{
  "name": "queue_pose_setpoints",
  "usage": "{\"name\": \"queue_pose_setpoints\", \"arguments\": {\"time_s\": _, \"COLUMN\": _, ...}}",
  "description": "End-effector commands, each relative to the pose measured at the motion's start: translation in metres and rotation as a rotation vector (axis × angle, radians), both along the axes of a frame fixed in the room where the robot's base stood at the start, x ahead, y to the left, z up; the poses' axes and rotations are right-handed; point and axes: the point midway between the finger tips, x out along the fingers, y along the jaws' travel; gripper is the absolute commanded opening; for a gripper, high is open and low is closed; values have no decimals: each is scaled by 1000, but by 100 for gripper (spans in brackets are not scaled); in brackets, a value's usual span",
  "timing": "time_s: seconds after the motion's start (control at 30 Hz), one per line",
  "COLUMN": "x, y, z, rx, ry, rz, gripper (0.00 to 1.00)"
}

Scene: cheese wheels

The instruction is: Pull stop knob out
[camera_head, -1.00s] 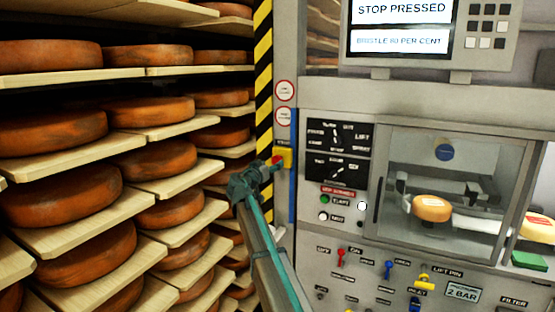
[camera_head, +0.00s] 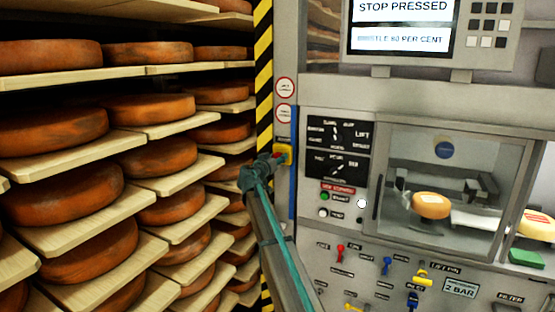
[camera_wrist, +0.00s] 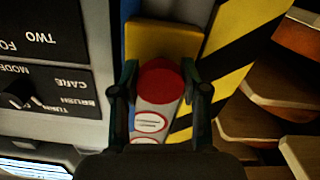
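The red stop knob (camera_wrist: 160,80) sits on a yellow housing (camera_wrist: 163,40) at the left edge of the machine front. In the head view the yellow housing (camera_head: 289,154) shows beside the striped post, and my gripper mostly covers the knob. My gripper (camera_wrist: 160,85) has one finger on each side of the knob in the wrist view. The fingers are wide apart, with what look like thin gaps beside the knob; contact is not clear. The display (camera_head: 403,25) reads STOP PRESSED.
Shelves of cheese wheels (camera_head: 60,130) fill the left, close to my arm. A yellow-black striped post (camera_head: 263,80) and blue strip (camera_head: 293,185) flank the housing. A dial panel (camera_head: 338,148), green and white buttons, and a glass window (camera_head: 450,190) lie to the right.

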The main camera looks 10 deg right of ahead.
Motion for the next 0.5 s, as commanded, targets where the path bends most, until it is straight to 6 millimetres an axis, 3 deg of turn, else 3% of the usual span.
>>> {"name": "queue_pose_setpoints", "arguments": {"time_s": 0.03, "x": 0, "y": 0, "z": 0, "rx": 0, "ry": 0, "rz": 0, "gripper": 23}}
{"name": "queue_pose_setpoints", "arguments": {"time_s": 0.17, "x": 0, "y": 0, "z": 0, "rx": 0, "ry": 0, "rz": 0, "gripper": 2}}
{"name": "queue_pose_setpoints", "arguments": {"time_s": 0.2, "x": 0, "y": 0, "z": 0, "rx": 0, "ry": 0, "rz": 0, "gripper": 0}}
{"name": "queue_pose_setpoints", "arguments": {"time_s": 0.5, "x": -3, "y": 2, "z": -3, "rx": 0, "ry": 0, "rz": 0, "gripper": 0}}
